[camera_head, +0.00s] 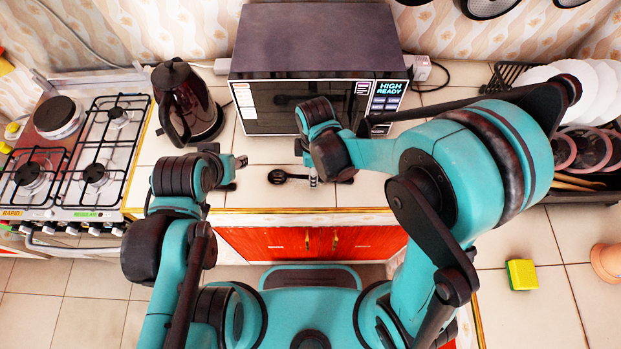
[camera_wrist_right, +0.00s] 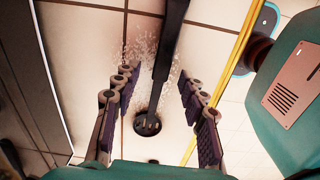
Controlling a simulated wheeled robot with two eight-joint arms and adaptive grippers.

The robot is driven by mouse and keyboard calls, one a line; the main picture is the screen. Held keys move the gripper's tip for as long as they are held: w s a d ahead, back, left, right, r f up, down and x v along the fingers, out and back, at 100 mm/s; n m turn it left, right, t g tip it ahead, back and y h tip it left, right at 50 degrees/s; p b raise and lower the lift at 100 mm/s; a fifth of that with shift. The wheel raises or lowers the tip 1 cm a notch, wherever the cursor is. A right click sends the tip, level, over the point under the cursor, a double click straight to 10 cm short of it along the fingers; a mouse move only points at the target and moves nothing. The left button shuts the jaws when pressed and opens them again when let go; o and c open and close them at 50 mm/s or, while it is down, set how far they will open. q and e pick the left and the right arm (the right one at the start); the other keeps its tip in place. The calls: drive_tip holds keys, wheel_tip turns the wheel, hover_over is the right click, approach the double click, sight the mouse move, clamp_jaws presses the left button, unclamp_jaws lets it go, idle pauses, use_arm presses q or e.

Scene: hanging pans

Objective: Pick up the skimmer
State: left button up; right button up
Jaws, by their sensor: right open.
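The skimmer is black, with a round slotted head (camera_head: 277,177) and a straight handle. It lies on the tiled counter in front of the microwave, its head to the left and its handle running right toward my right gripper (camera_head: 325,177). In the right wrist view, the skimmer's handle (camera_wrist_right: 170,50) passes between the spread fingers of my right gripper (camera_wrist_right: 157,85). The fingers do not visibly touch it, and their height above the counter is hard to judge. My left gripper (camera_head: 236,173) is empty and apart from the skimmer, left of its head; its fingers appear spread.
The microwave (camera_head: 300,105) stands close behind the skimmer. A dark kettle (camera_head: 187,100) and a gas stove (camera_head: 85,165) are at the left. A dish rack with white plates (camera_head: 590,85) is at the right. A yellow-green sponge (camera_head: 521,274) lies on the right counter.

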drive_tip(key=shift+f, duration=0.6)
clamp_jaws()
drive_tip(key=shift+r, duration=0.15)
wheel_tip(320, 180, up, 5)
drive_tip(key=shift+s+d+f+p, duration=0.1)
drive_tip(key=shift+s+f+p, duration=0.1)
drive_tip(key=shift+p, duration=0.8)
drive_tip(key=s+d+r+p, duration=0.3)
drive_tip(key=s+d+r, duration=0.3)
drive_tip(key=s+d, duration=0.2)
